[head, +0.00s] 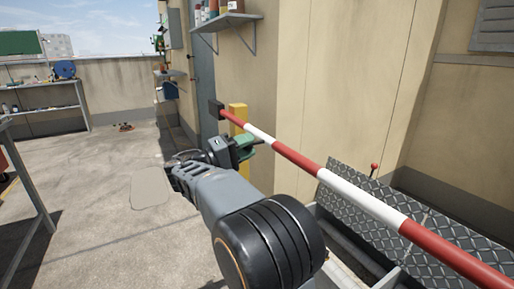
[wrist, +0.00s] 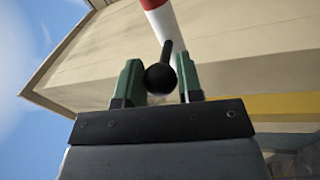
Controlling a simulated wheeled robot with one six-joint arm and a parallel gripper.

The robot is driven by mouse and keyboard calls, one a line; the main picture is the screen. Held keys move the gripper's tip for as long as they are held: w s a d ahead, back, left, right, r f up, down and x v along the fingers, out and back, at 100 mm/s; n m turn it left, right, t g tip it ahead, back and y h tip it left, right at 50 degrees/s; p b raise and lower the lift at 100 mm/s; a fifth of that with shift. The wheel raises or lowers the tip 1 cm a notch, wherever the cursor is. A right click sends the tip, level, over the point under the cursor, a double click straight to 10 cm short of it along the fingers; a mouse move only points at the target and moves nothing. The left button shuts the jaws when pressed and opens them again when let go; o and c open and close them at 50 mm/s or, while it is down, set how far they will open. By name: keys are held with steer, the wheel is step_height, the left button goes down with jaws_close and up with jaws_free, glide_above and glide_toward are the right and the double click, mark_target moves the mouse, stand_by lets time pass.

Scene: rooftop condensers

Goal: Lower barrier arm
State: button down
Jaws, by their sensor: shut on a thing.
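The barrier arm (head: 345,188) is a long pole with red and white bands. In the head view it runs from a dark block (head: 215,109) by a yellow post (head: 238,116) down to the lower right edge. In the wrist view a short part of the arm (wrist: 166,28) shows at the top, with a thin black stem and a round black knob (wrist: 160,79) below it. My gripper (head: 246,146) is beside the pole near its far end. Its green fingers (wrist: 160,72) are shut on the knob. The knob is hidden in the head view.
A beige wall (head: 345,75) with a shelf (head: 226,21) stands behind. The concrete floor (head: 95,170) at left is mostly open, near a workbench (head: 45,105).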

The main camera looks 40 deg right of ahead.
steer(key=shift+f, duration=0.4)
steer(key=c, duration=1)
jaws_free()
steer(key=shift+w, duration=0.1)
steer(key=shift+o, duration=1.1)
steer(key=shift+d+r, duration=0.1)
steer(key=shift+w+a, duration=0.1)
steer(key=shift+a, duration=0.4)
steer(key=p+v, duration=0.3)
steer(key=v, duration=0.8)
steer(key=b+x, duration=0.3)
steer(key=x, duration=0.9)
